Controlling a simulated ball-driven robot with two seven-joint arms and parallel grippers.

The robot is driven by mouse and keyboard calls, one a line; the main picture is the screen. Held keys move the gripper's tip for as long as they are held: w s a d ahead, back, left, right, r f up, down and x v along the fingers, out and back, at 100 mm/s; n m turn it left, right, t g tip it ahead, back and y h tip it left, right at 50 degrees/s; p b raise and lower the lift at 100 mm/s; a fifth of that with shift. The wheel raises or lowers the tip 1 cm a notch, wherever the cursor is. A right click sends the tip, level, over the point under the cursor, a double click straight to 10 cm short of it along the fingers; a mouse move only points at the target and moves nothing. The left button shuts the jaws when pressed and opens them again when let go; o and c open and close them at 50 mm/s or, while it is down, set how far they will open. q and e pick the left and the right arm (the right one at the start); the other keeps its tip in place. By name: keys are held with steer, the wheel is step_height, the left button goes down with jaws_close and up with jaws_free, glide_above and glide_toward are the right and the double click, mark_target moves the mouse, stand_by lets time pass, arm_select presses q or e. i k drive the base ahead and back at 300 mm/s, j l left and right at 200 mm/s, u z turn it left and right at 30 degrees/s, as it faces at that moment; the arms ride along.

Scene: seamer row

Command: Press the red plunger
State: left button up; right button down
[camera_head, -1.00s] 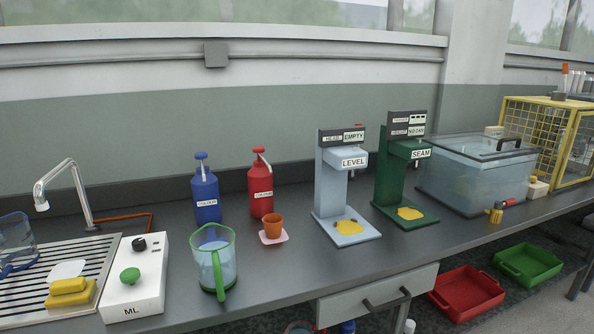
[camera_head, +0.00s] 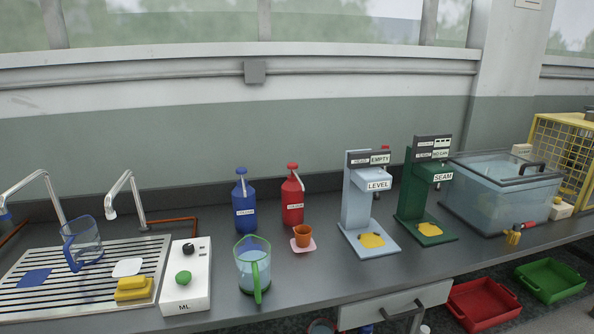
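The red bottle (camera_head: 292,203) stands upright on the grey counter, with the red plunger (camera_head: 292,167) on its top and a pale spout. An orange cup (camera_head: 303,235) sits on a pink saucer (camera_head: 304,248) in front of it. A blue bottle (camera_head: 244,204) with its own blue plunger (camera_head: 241,171) stands just to its left. Neither of my grippers is in view.
A green-handled jug (camera_head: 253,269) of liquid stands in front of the bottles. The white ML box (camera_head: 186,284) and the sink drainer (camera_head: 40,301) are left. The LEVEL machine (camera_head: 357,208), SEAM machine (camera_head: 418,190) and water tank (camera_head: 503,197) stand right. Counter around the cup is bare.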

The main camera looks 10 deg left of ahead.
mark_target(292, 166)
steer(key=i+l, duration=0.1)
steer(key=l, duration=0.3)
steer(key=l+z, duration=0.1)
steer(key=l, duration=0.25)
steer(key=i+l, duration=0.15)
steer(key=l, duration=0.25)
steer(key=i+l+z, duration=0.1)
steer(key=l, duration=0.3)
